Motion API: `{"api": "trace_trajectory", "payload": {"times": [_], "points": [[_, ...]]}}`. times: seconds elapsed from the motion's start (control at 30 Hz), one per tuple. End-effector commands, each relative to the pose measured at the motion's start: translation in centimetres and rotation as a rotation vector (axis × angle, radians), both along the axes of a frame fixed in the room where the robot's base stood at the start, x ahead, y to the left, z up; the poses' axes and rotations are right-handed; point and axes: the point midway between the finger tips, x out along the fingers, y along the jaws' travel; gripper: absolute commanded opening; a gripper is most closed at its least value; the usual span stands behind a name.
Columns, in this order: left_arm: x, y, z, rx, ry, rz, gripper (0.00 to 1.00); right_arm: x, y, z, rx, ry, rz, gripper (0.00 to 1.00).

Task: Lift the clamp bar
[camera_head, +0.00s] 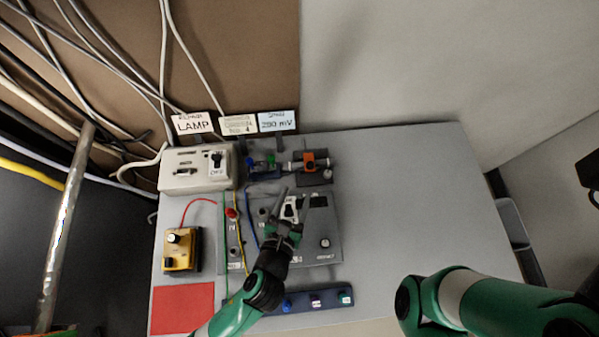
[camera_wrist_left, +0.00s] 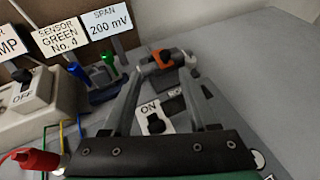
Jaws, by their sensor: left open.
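The clamp bar cannot be identified for certain. The likely part is a short pale bar (camera_head: 296,165) with an orange clamp block (camera_head: 309,160), at the back of the grey table. In the left wrist view, the orange block (camera_wrist_left: 161,58) and bar lie just beyond my fingertips, roughly between them in the picture. My left gripper (camera_head: 293,198) is open and empty, over the grey switch panel (camera_head: 322,226) and in front of the bar. It also shows in the left wrist view (camera_wrist_left: 161,78). No contact with the bar is visible. My right gripper is not seen, only its green arm.
A lamp box (camera_head: 197,180) stands left of the bar, with signs behind. Blue and green plugs (camera_wrist_left: 90,68) sit beside the bar. A yellow meter (camera_head: 181,250), thin wires and a red mat (camera_head: 183,308) are at left. The table's right side is clear.

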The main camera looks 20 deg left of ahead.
Motion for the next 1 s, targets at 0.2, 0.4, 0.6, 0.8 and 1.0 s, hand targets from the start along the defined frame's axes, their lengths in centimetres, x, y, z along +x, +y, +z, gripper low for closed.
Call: {"api": "trace_trajectory", "payload": {"times": [0.2,0.4,0.6,0.8,1.0], "points": [[-0.2,-0.7,-0.7,-0.002,0.0,-0.016,0.59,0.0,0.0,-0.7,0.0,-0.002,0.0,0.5],[1.8,-0.7,-1.8,-0.004,-0.002,-0.012,0.59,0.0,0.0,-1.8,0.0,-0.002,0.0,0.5],[6.0,-0.8,-3.7,-0.005,-0.002,-0.012,0.59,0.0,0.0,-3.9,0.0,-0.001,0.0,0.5],[9.4,-0.9,-4.9,-0.005,-0.002,-0.013,0.59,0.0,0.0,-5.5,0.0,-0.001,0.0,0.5],[10.6,-1.0,-5.1,-0.004,-0.001,-0.015,0.59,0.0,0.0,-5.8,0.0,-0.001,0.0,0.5]]}}
